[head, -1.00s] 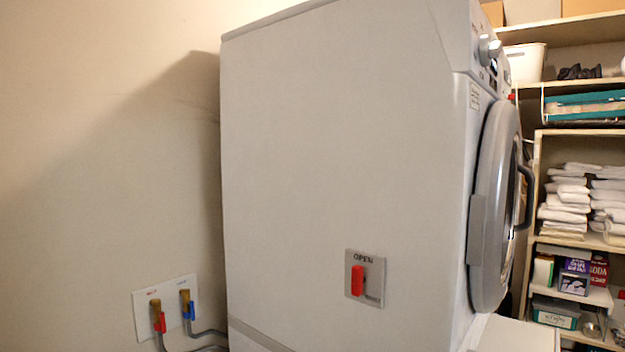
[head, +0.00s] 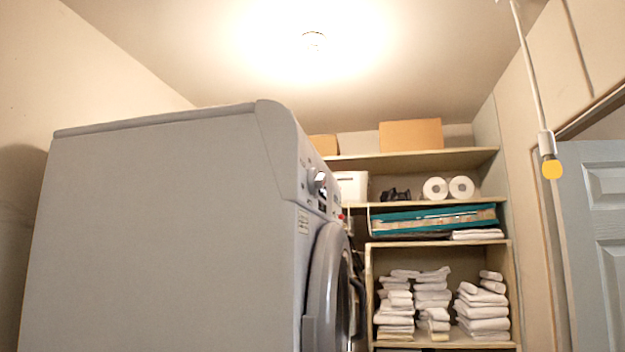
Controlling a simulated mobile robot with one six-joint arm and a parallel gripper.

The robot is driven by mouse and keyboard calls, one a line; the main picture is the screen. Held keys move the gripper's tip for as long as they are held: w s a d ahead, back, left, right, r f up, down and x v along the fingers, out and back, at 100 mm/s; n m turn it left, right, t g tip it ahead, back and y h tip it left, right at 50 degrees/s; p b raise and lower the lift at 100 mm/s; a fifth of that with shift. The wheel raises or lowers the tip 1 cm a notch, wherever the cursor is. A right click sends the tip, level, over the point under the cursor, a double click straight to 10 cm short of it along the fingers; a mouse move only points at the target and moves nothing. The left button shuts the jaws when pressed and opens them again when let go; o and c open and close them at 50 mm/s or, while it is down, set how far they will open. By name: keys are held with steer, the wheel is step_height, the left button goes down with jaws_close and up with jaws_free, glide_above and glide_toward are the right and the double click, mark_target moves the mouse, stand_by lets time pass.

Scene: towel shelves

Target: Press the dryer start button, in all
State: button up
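The dryer (head: 170,230) is a large pale grey machine at the left, seen mostly from its side. Its control panel faces right, seen edge-on, with a round knob (head: 317,181) and a small dark display. A small red part (head: 341,216) shows at the panel's far edge; I cannot tell whether it is the start button. The round door (head: 326,285) sits below the panel and looks shut. My gripper is not in view.
Shelves behind hold stacked white towels (head: 483,310), a teal bundle (head: 435,219), paper rolls (head: 448,188) and a cardboard box (head: 410,135). A cord with a yellow end (head: 551,168) hangs before a pale door (head: 598,240) at the right.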

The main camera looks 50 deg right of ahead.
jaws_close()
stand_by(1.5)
